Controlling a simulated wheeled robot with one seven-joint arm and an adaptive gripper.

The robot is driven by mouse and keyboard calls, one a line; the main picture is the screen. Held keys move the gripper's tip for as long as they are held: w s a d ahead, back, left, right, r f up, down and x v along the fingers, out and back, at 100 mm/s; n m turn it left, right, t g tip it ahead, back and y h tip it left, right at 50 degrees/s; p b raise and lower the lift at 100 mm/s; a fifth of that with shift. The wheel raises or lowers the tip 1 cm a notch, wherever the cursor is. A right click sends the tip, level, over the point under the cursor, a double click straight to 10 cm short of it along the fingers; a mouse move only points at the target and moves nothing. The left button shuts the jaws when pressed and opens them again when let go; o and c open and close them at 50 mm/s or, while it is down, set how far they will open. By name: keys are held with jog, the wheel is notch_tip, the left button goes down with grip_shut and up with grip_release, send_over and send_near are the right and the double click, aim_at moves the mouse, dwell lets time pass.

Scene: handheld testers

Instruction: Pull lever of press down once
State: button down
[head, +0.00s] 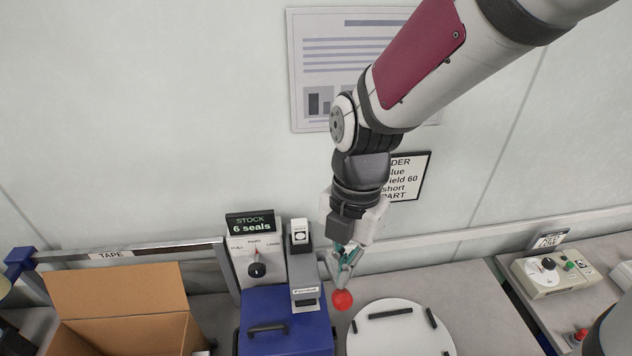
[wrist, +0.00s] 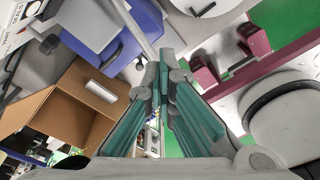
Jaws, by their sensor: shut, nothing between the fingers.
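A grey press (head: 304,270) stands on the bench at the centre of the head view, beside a blue box-shaped body (head: 290,315). A red ball knob (head: 342,299), which looks like the end of the press lever, shows to the right of the press. The lever's arm is mostly hidden, and I cannot trace it. My gripper (head: 343,282) points down with its teal fingers shut and empty, its tips appearing just above the red knob. I cannot tell whether they touch it. In the wrist view my fingers (wrist: 162,72) are together, and the red knob does not show.
An open cardboard box (head: 118,295) stands to the left. A dial panel (head: 255,262) with a stock sign is left of the press. A round white plate (head: 385,335) with several black strips lies to the right of the knob. A control box (head: 550,272) sits far right.

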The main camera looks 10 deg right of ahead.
aim_at(349, 294)
jog(key=shift+s+f, duration=0.75)
jog(key=shift+s, duration=0.2)
jog(key=shift+s+f, duration=0.75)
jog(key=shift+s, duration=0.2)
dwell(2.7)
jog(key=shift+w+r, duration=0.1)
dwell(0.4)
jog(key=w+r+p, duration=0.2)
jog(key=w+r, duration=0.5)
jog(key=w, duration=0.2)
jog(key=shift+w+r, duration=0.3)
jog(key=shift+w, duration=0.05)
dwell(1.2)
